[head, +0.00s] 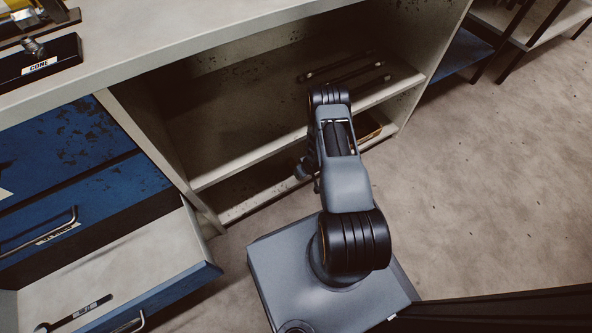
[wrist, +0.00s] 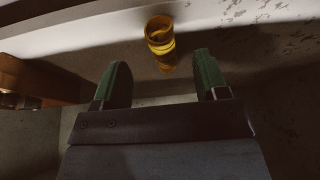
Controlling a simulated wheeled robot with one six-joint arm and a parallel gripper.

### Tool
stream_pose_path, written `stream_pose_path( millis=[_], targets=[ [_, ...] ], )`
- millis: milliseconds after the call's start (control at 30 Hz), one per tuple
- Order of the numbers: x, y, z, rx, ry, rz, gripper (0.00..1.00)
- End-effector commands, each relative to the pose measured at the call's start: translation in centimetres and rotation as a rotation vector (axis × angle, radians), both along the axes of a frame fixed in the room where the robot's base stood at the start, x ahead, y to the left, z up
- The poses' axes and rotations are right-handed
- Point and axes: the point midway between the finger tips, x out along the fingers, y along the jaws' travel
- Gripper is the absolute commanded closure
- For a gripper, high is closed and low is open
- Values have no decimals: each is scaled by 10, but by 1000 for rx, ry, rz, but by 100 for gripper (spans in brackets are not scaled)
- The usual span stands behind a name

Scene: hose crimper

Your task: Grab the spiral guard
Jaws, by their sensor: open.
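The spiral guard (wrist: 160,42) is a yellow coiled tube, seen in the wrist view just ahead of my gripper and near the middle. It stands out against the pale surface behind it. My gripper (wrist: 161,62) is open, with its green fingers spread to either side below the guard and nothing between them. The guard looks a little beyond the fingertips; I cannot tell the exact distance. In the head view the guard is not visible, and my gripper is hidden behind my arm at the lower part of the shelf unit.
In the head view, dark rods (head: 345,68) lie on the shelf (head: 270,140) above. A brown box (head: 369,127) sits partly behind my arm. A brown block (wrist: 40,78) is close on the left in the wrist view. An open drawer (head: 130,265) juts out at left. Floor at right is clear.

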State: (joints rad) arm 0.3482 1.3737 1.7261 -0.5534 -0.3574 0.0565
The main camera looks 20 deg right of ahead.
Motion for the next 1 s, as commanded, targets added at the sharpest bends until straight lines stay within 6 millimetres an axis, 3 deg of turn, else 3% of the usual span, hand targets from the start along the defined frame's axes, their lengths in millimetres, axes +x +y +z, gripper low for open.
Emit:
stream_pose_path(
  millis=[500,833,1000],
  targets=[
    [16,2,-50,0,0,-3,33],
    [17,3,-52,0,1,-4,33],
    [17,3,-52,0,1,-4,48]
  ],
)
